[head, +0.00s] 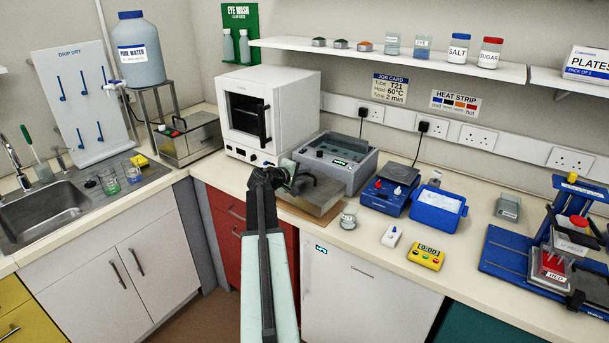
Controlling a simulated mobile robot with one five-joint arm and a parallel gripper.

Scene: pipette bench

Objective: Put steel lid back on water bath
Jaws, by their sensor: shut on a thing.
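The steel lid (318,196) is a flat grey slab on or just above a brown board (291,209) on the counter. My gripper (288,177) is at the lid's left rear part and is shut on it; the jaws and the grip point are partly hidden by my own wrist. I cannot tell whether the lid is lifted clear of the board. The water bath (362,176) is a grey box just behind and right of the lid. Its top is uncovered, showing a dark inside with small round shapes.
A white oven (290,95) stands behind left of the bath. Right of it are a blue hot plate (382,197), a blue tub (437,222) and a yellow timer (426,257). A shelf (400,63) runs above.

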